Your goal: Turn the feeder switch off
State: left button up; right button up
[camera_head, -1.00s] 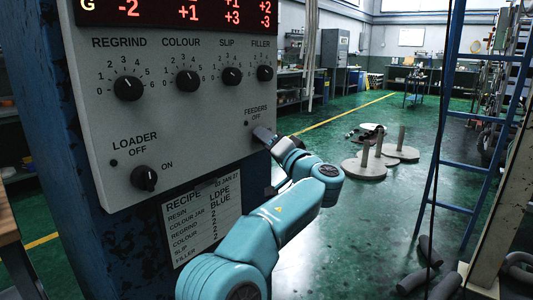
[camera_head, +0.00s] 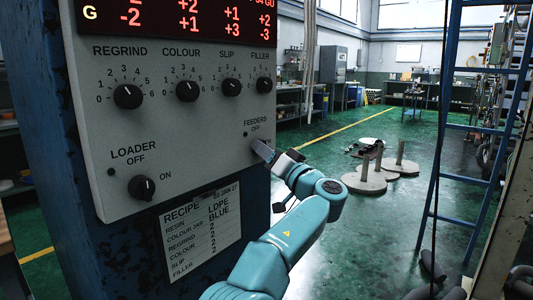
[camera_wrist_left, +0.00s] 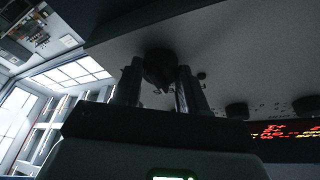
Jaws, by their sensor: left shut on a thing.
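The feeder switch (camera_wrist_left: 160,66) is a dark round knob on the grey panel in the left wrist view, between my two fingers. My left gripper (camera_wrist_left: 157,85) is shut on it. In the head view my left gripper (camera_head: 262,150) is at the panel just below the "FEEDERS OFF" label (camera_head: 256,125) and hides the switch. A small dark lamp (camera_head: 246,134) sits left of that label. How far the knob is turned cannot be told. My right gripper is in no view.
The panel (camera_head: 200,140) also carries the loader switch (camera_head: 142,188), several dials such as the filler dial (camera_head: 264,85), and a red digit display (camera_head: 180,14). A recipe card (camera_head: 201,228) hangs below.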

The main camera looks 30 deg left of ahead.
pick_arm(q)
jog(key=o, duration=1.1)
jog(key=shift+c, duration=0.2)
jog(key=shift+d, duration=0.15)
jog(key=b+v, duration=0.1)
jog(key=v, duration=1.5)
